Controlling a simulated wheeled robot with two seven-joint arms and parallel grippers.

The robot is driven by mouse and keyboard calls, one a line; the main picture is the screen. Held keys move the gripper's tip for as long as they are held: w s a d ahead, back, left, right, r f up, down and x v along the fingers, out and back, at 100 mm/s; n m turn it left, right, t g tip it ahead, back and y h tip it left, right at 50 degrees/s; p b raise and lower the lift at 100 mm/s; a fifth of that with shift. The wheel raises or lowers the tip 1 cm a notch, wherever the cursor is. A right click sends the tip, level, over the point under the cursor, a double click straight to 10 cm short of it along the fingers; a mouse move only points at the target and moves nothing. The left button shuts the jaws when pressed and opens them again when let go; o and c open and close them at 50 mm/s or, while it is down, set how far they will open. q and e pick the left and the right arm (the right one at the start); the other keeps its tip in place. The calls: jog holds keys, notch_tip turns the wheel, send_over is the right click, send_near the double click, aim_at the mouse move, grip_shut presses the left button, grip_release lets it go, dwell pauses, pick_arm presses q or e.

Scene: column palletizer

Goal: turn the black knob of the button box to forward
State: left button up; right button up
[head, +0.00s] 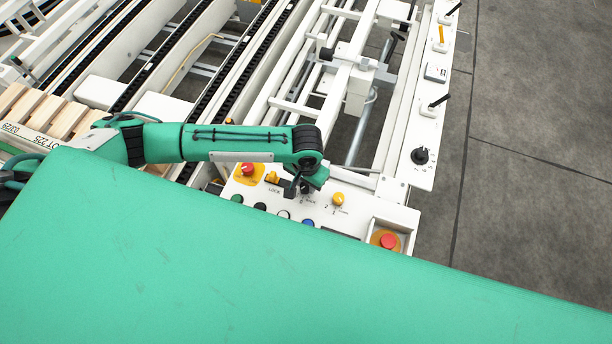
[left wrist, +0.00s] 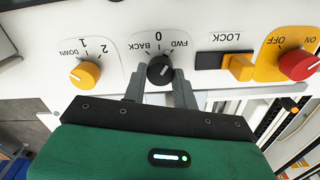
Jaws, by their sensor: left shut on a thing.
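The button box (head: 230,189) is a white panel at the lower middle of the head view. Its black knob (left wrist: 160,70) shows in the left wrist view under the labels BACK, 0 and FWD, which appear upside down. A light mark on the knob seems to lean to the upper right, toward the FWD side; its exact position is hard to tell. My left gripper (left wrist: 159,88) has one finger on each side of the knob and is shut on it. In the head view my left gripper (head: 303,187) largely hides the knob. My right gripper is not in view.
Beside the knob are a yellow knob (left wrist: 85,74), a yellow LOCK switch (left wrist: 238,68) and a red knob (left wrist: 298,65). A red emergency button (head: 388,241) sits at the box's right end. A white rail with levers (head: 437,73) stands beyond; grey floor (head: 540,130) is clear at right.

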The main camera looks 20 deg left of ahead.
pick_arm(q)
jog(key=shift+r+m+p, duration=0.1)
jog(key=shift+m+p, duration=0.7)
jog(key=shift+m, duration=0.3)
jog(key=o, duration=1)
jog(key=shift+c, duration=0.2)
notch_tip(320, 180, up, 14)
jog(key=b, duration=0.1)
jog(key=shift+b, duration=0.4)
